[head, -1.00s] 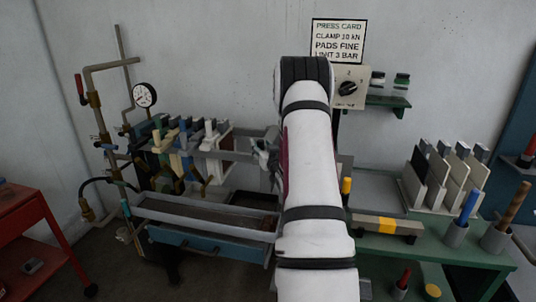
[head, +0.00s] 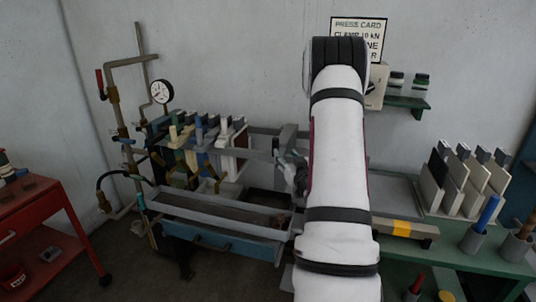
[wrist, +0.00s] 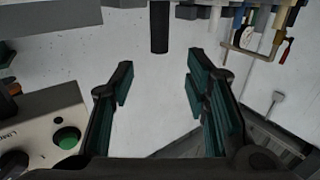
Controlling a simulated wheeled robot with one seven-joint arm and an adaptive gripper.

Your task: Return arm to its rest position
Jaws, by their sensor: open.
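My white arm with black bands rises through the middle of the head view and hides part of the bench behind it. My gripper shows only partly in the head view (head: 290,172), just left of the arm, in front of the grey clamp frame. In the wrist view my gripper (wrist: 160,72) has its two green-padded fingers spread wide, with nothing between them. A grey control box (wrist: 50,125) with a green button (wrist: 67,138) and a black knob lies close beside the left finger.
A pressure gauge (head: 162,91) and pipes stand at the left, near hanging clamps. A red cart (head: 38,215) is at far left. The green bench (head: 455,255) at right holds a rack of pale plates (head: 465,183) and cups with tools. My arm partly covers the wall sign (head: 357,27).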

